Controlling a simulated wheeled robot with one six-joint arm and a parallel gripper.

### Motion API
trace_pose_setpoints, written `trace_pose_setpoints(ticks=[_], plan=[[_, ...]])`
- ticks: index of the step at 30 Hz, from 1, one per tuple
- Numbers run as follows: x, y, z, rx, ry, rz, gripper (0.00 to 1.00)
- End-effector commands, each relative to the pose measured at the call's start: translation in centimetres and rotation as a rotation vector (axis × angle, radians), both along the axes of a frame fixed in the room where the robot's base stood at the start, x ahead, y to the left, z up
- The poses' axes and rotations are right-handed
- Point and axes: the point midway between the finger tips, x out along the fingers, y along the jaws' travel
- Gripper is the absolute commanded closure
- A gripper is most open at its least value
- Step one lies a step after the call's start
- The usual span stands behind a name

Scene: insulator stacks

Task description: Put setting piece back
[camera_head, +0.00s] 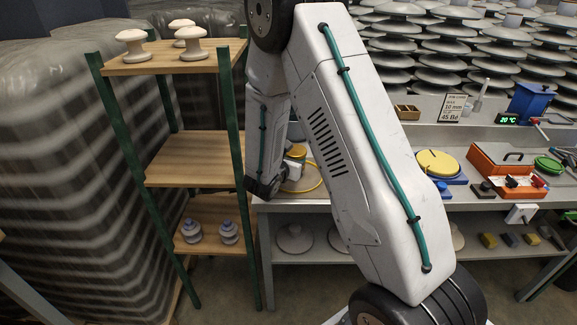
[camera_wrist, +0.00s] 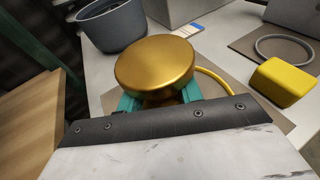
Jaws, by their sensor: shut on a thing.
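A round gold-coloured piece with a broad flat top, which I take as the setting piece (camera_wrist: 155,63), fills the middle of the wrist view. My gripper (camera_wrist: 160,99) is shut on it; the teal fingers show on both sides beneath its wide head. Its lower part is hidden by the head and fingers. It is over or close above a brown mat on the bench; I cannot tell whether it touches. In the head view my arm hides most of this spot, and only a small yellow patch (camera_head: 297,151) shows beside my wrist.
In the wrist view a grey pot (camera_wrist: 110,24), a yellow block (camera_wrist: 283,82) and a grey ring (camera_wrist: 285,48) stand around. A yellow loop (camera_wrist: 214,82) lies close right. A wooden shelf (camera_head: 185,159) with green posts stands left. An orange toolbox (camera_head: 507,181) is on the right.

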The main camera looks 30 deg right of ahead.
Motion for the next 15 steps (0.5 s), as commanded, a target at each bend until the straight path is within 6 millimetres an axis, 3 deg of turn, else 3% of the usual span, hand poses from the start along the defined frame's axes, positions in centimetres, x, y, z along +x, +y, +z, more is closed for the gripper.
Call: trace_pose_setpoints(ticks=[1, 5, 15], plan=[[-0.4, -0.4, -1.4, 0.001, 0.011, -0.006, 1.00], [-0.4, -0.5, -3.0, 0.000, 0.008, -0.007, 1.00], [-0.3, -0.4, -3.3, 0.001, 0.005, -0.006, 1.00]])
